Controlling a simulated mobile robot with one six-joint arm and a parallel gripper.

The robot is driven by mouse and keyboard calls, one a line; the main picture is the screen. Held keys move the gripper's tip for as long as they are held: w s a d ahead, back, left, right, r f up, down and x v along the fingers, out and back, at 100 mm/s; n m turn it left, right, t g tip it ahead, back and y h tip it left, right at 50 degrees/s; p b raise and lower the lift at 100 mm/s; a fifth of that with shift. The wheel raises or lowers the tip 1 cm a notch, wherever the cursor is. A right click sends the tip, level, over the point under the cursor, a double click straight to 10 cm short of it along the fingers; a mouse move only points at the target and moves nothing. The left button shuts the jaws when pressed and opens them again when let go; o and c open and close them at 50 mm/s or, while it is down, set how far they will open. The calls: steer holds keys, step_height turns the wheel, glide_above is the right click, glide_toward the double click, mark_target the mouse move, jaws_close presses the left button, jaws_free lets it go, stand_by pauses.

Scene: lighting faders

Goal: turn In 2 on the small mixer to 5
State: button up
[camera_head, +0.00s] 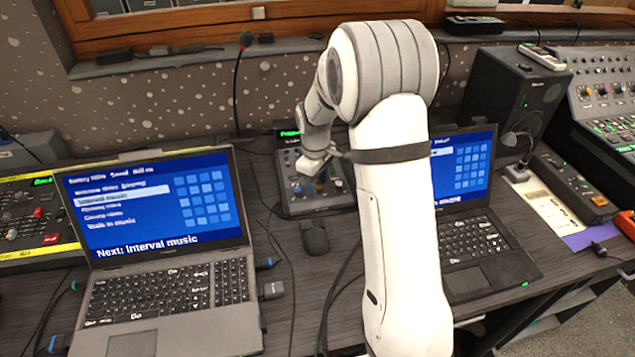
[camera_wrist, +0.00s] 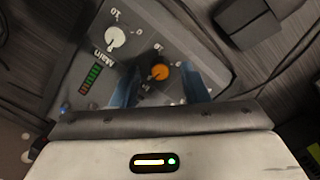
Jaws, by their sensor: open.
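The small mixer (camera_head: 296,201) stands at the back of the desk between two laptops, with a green-lit display at its top. In the wrist view its grey panel (camera_wrist: 75,62) shows a white knob (camera_wrist: 115,37) near a label that seems to read Main, and an orange knob (camera_wrist: 160,71). I cannot read the orange knob's name or tell exactly where it points. My gripper (camera_wrist: 160,76) is open, with one blue-grey finger on each side of the orange knob; I cannot tell if they touch it. In the head view my gripper (camera_head: 320,172) is over the mixer, hiding part of its panel.
A left laptop (camera_head: 165,240) and a right laptop (camera_head: 480,225) flank the mixer. A dark mouse (camera_head: 314,237) lies just in front of it. A gooseneck microphone (camera_head: 238,90) and cables are behind and beside it. A black speaker (camera_head: 510,95) stands at the back right.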

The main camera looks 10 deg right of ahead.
steer(key=r, duration=0.7)
steer(key=shift+s+a+r, duration=0.1)
steer(key=shift+s+a, duration=0.1)
steer(key=shift+s+r, duration=0.1)
steer(key=s+r+m+t+p, duration=0.1)
steer(key=s+r+m, duration=0.3)
steer(key=s, duration=1)
steer(key=s+r+m+t+p, duration=0.1)
steer(key=s+r+m+p, duration=0.3)
steer(key=s+r, duration=0.4)
steer(key=s+m, duration=0.1)
steer(key=s, duration=0.5)
steer(key=shift+d+r+y, duration=0.15)
steer(key=shift+r+y, duration=0.05)
steer(key=shift+y, duration=0.1)
steer(key=shift+c, duration=0.4)
